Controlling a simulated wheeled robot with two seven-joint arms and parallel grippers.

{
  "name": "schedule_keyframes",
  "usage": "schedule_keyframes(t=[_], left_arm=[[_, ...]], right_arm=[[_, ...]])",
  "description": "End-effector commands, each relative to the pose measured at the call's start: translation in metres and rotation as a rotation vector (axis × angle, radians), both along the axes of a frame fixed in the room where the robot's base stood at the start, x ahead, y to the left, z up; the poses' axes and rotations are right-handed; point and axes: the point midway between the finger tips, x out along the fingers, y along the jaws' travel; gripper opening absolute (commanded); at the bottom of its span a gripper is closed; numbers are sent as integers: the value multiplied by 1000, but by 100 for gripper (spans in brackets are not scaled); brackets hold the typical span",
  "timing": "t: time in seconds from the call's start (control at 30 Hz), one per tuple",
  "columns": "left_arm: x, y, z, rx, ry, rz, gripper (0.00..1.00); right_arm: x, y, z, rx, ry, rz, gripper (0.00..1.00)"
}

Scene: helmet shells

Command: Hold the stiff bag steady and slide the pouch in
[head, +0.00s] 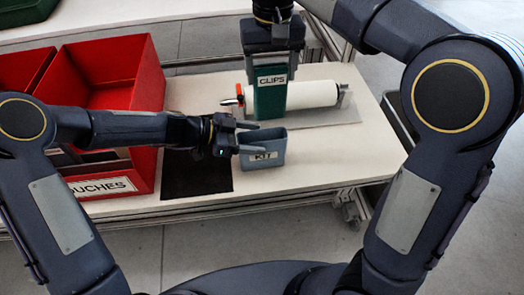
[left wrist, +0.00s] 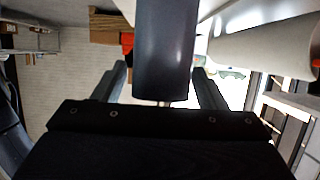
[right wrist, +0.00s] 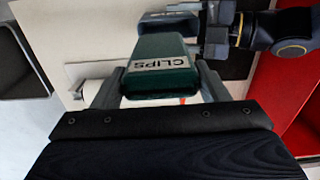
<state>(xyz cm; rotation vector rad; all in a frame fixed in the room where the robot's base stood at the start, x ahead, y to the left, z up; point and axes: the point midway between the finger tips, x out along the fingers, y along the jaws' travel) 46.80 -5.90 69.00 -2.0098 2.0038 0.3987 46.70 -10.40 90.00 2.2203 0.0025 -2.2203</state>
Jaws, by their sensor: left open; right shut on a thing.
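The stiff bag (head: 263,157), blue-grey and labelled KIT, stands upright on the white table with its open mouth up. My left gripper (head: 258,138) is open, with its fingers on either side of the bag; in the left wrist view the bag (left wrist: 165,50) shows dark between the apart fingers. The pouch (head: 270,101), dark green and labelled CLIPS, hangs upright from my right gripper (head: 272,66), which is shut on its upper end. The pouch is above and behind the bag in the head view. The right wrist view shows the pouch (right wrist: 165,65) beside the bag (right wrist: 168,22).
A white roll (head: 315,93) with an orange end lies on a grey plate behind the pouch. A red bin (head: 146,80) with a partly hidden label stands at left. A black mat (head: 195,180) lies between bin and bag. The table's right side (head: 365,145) is clear.

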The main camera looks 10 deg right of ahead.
Motion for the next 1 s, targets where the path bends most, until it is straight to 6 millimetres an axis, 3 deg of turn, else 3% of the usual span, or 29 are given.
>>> schedule_keyframes(t=[0.2,0.53,0.9,1.0], left_arm=[[0,-11,-5,0,0,-1,65],[0,-13,-6,1,0,0,65],[0,-13,-5,1,0,0,18],[0,-13,-5,1,0,0,16]], right_arm=[[0,0,0,0,0,0,32],[0,0,0,0,0,0,32],[0,0,0,0,0,0,32],[0,0,0,0,0,0,32]])
